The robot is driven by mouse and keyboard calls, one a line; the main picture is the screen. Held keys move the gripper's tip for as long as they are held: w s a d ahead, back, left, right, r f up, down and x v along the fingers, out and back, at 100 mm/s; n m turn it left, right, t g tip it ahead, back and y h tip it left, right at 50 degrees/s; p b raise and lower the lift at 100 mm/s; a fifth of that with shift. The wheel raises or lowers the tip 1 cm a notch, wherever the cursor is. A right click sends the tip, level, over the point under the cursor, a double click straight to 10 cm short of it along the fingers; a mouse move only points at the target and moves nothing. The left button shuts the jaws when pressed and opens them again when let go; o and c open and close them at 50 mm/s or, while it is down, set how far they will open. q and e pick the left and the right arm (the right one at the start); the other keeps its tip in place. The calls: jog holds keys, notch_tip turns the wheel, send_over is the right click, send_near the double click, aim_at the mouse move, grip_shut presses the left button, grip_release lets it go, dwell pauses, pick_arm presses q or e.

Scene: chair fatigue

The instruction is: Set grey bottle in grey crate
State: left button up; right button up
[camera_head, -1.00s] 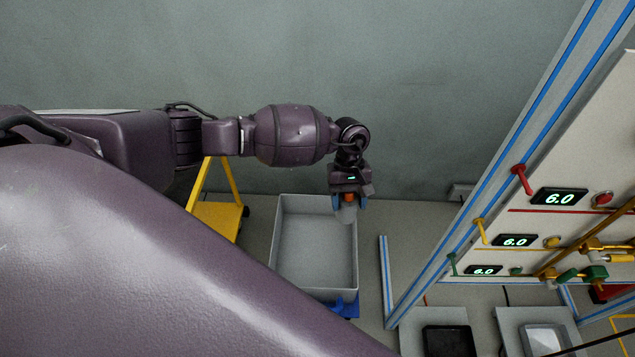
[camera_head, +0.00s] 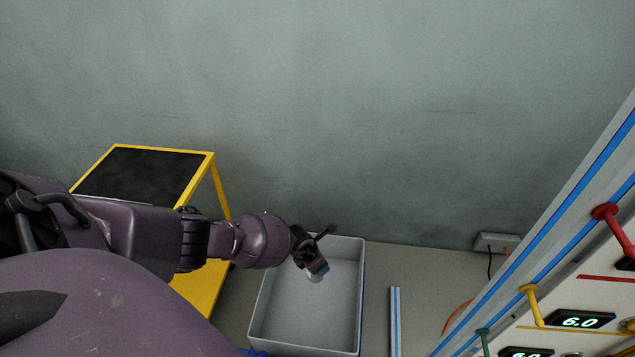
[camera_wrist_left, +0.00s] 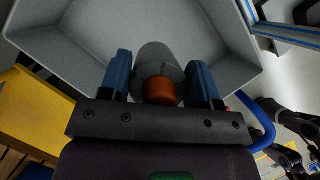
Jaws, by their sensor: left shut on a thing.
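The grey crate (camera_head: 353,283) is an open box with light grey walls, standing low at the centre of the head view. The bottle's body points away from the gripper toward the crate's inside (camera_wrist_left: 205,35). Whether the bottle touches the crate floor cannot be told. My right gripper is not in view.
A yellow cart with a black top (camera_head: 145,175) stands left of the crate. A frame with blue-striped posts (camera_head: 590,190), coloured knobs and displays stands at the right. A grey wall (camera_head: 330,110) is behind.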

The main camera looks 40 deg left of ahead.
pick_arm(q)
jog(key=shift+s+a+f+n, duration=0.1)
jog(key=shift+a+f+n, duration=0.2)
jog(key=shift+f, duration=0.2)
jog(key=shift+s+a+f+n, duration=0.1)
jog(key=shift+a+f+n, duration=0.15)
jog(key=shift+f, duration=0.2)
jog(key=shift+y, duration=0.3)
jog(key=f+b, duration=0.1)
jog(key=f, duration=0.1)
jog(key=f+b, duration=0.1)
jog(key=f, duration=0.1)
jog(key=shift+s+f, duration=0.1)
jog(key=shift+s, duration=0.3)
notch_tip(320, 180, down, 2)
jog(key=shift+b, duration=0.8)
notch_tip(320, 180, down, 13)
jog(key=b, duration=0.9)
jog(key=shift+a+f, duration=0.1)
jog(key=shift+w+f+b, duration=0.15)
jog(key=shift+f+b, duration=0.15)
jog(key=shift+w+f, duration=0.1)
jog(key=shift+w, duration=0.15)
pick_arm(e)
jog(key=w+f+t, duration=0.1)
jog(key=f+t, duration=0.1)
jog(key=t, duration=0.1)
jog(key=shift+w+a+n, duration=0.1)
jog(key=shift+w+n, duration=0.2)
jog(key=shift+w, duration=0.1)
